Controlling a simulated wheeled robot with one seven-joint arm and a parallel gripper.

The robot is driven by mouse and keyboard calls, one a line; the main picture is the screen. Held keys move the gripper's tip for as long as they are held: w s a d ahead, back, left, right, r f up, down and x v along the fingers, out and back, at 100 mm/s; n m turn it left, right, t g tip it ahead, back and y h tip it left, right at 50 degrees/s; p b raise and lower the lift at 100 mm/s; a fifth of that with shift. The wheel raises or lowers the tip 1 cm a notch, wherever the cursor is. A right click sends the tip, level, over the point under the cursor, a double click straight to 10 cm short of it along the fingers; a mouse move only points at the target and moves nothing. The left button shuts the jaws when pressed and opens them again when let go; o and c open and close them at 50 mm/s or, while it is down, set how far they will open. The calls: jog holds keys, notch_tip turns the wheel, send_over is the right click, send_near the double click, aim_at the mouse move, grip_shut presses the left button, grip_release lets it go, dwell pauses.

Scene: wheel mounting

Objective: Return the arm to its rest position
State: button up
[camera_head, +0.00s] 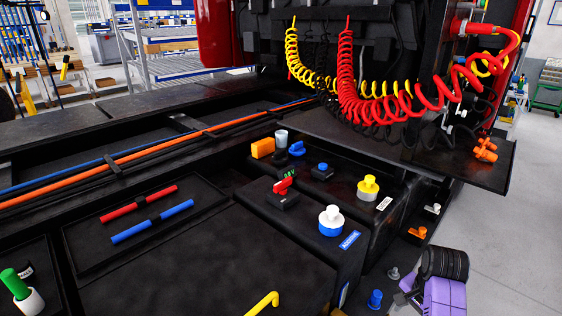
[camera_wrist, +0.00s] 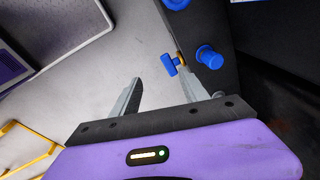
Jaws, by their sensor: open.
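My gripper (camera_wrist: 166,98) shows in the wrist view with its two grey fingers spread apart and nothing between them. A blue T-shaped valve handle (camera_wrist: 172,65) and a round blue knob (camera_wrist: 209,57) lie beyond the fingertips on the dark chassis side. In the head view, the purple wrist part of my arm (camera_head: 440,295) is at the lower right, beside the truck chassis. The fingers are only partly visible there, close to a blue fitting (camera_head: 375,299).
The dark chassis top carries a white-and-blue cap (camera_head: 331,220), a yellow cap (camera_head: 368,187) and a red valve (camera_head: 284,185). Red coiled hose (camera_head: 350,85) and yellow coiled hose (camera_head: 294,55) hang behind. An orange fitting (camera_head: 418,232) is on the chassis side. Grey floor (camera_head: 515,240) is clear at right.

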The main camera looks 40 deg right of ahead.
jog(key=w+d+r+n+t+h, duration=0.4)
jog(key=w+d+r+n+h, duration=0.1)
jog(key=w+d+r+h, duration=0.15)
jog(key=w+a+r+n+t+h, duration=0.1)
jog(key=w+a+r+n+t, duration=0.3)
jog(key=a+r+n+t, duration=0.35)
jog(key=s+a+r+n+t+y, duration=0.2)
jog(key=a+n+y, duration=0.15)
jog(key=a, duration=0.75)
jog(key=s+a+r+n+t+y, duration=0.2)
jog(key=s+a+n, duration=0.15)
jog(key=a, duration=0.75)
jog(key=s+a+f+g+y, duration=0.1)
jog(key=s+a+y, duration=0.2)
jog(key=s+a, duration=0.9)
jog(key=shift+n, duration=0.45)
jog(key=shift+g, duration=0.25)
